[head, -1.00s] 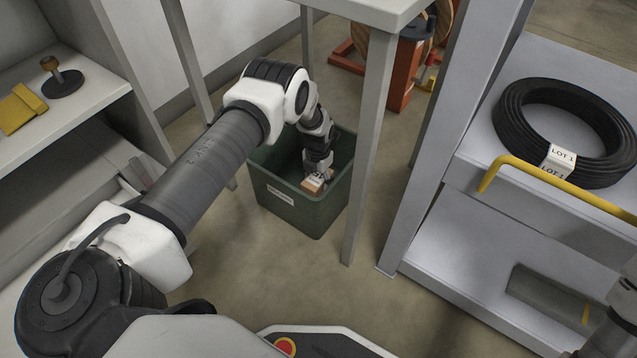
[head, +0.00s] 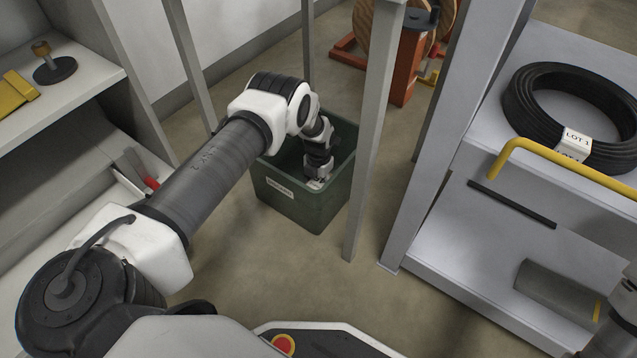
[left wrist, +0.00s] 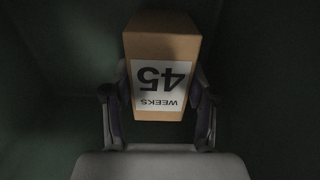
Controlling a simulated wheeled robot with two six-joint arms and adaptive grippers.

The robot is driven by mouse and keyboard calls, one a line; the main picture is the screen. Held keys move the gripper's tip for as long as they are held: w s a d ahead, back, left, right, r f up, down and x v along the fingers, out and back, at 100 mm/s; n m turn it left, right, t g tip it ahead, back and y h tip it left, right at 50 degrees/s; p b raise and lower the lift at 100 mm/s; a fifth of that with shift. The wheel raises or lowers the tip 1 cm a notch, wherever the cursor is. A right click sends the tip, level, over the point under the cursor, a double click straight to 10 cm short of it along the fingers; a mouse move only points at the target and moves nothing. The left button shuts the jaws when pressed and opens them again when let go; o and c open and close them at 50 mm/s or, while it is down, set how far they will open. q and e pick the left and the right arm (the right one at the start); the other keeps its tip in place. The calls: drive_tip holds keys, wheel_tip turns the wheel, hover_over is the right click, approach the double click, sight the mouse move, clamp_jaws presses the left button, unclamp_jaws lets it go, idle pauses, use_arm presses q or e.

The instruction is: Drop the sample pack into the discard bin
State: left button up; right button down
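The sample pack is a brown box (left wrist: 160,45) with a white label reading "45 WEEKS", upside down in the left wrist view. It sits between the two fingers of my left gripper (left wrist: 160,92), which look closed against its sides. In the head view, my left gripper (head: 318,181) reaches down inside the green discard bin (head: 300,207), and the pack is hidden by the bin's front wall and the gripper. My right gripper is not seen; only a bit of the right arm shows at the lower right edge.
A grey table leg (head: 372,140) stands just right of the bin. A shelf at right holds a black cable coil (head: 515,105) and has a yellow rail (head: 560,163); a grey cylinder (head: 555,290) lies below. A left shelf holds a black stand (head: 55,70).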

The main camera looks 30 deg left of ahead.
sight(318, 182)
use_arm(q)
drive_tip(key=o, duration=0.4)
drive_tip(key=shift+c, duration=0.2)
wheel_tip(318, 182, up, 13)
drive_tip(key=p, duration=0.7)
drive_tip(key=shift+r, duration=0.15)
